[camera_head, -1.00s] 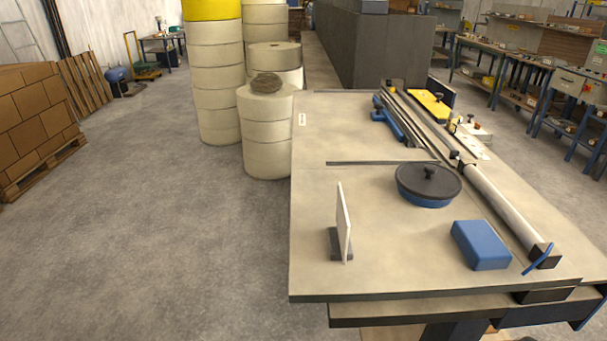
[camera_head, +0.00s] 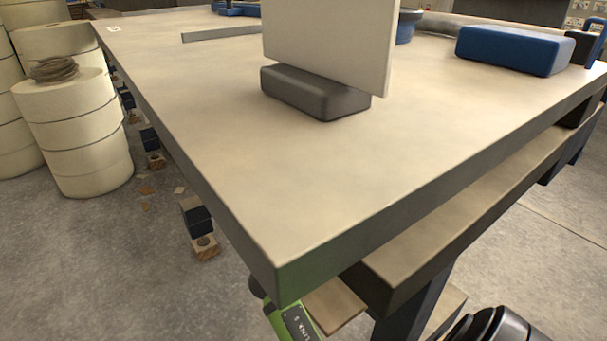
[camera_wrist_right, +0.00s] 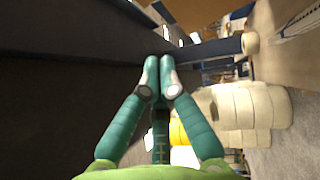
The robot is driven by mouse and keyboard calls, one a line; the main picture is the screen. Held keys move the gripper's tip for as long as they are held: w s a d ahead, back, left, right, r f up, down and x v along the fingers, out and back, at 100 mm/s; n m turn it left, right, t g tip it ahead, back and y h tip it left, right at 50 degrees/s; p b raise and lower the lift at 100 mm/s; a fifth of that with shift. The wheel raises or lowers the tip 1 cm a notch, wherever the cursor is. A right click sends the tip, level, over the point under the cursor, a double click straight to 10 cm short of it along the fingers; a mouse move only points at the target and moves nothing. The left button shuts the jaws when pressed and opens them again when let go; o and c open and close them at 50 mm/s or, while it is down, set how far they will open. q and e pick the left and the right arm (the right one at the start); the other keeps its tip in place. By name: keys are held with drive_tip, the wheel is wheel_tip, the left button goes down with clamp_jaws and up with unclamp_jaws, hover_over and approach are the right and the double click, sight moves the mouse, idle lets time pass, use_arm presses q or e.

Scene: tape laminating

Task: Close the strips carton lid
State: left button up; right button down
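I cannot make out a strips carton or its lid in either view. In the right wrist view, the teal fingers of my right gripper (camera_wrist_right: 159,66) come together at their tips. I see nothing held between them. A dark, flat surface is close beside the fingers on the left of that view. My right gripper is not recognisable in the head view. My left gripper is in neither view.
The worktable (camera_head: 200,125) fills the head view, its near corner close. On it stand a pale upright panel (camera_head: 330,40) in a dark base (camera_head: 312,94) and a blue block (camera_head: 512,50). Cream rolls (camera_head: 75,130) stand on the floor to the left. Floor beside the table is mostly open.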

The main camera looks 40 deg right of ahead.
use_arm(q)
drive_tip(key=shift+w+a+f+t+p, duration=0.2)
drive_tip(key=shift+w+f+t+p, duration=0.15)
drive_tip(key=shift+p, duration=0.35)
use_arm(e)
drive_tip(key=s+d+x, duration=0.1)
drive_tip(key=s+x, duration=0.1)
drive_tip(key=x, duration=1)
drive_tip(key=shift+d+r, duration=0.45)
drive_tip(key=shift+d, duration=0.1)
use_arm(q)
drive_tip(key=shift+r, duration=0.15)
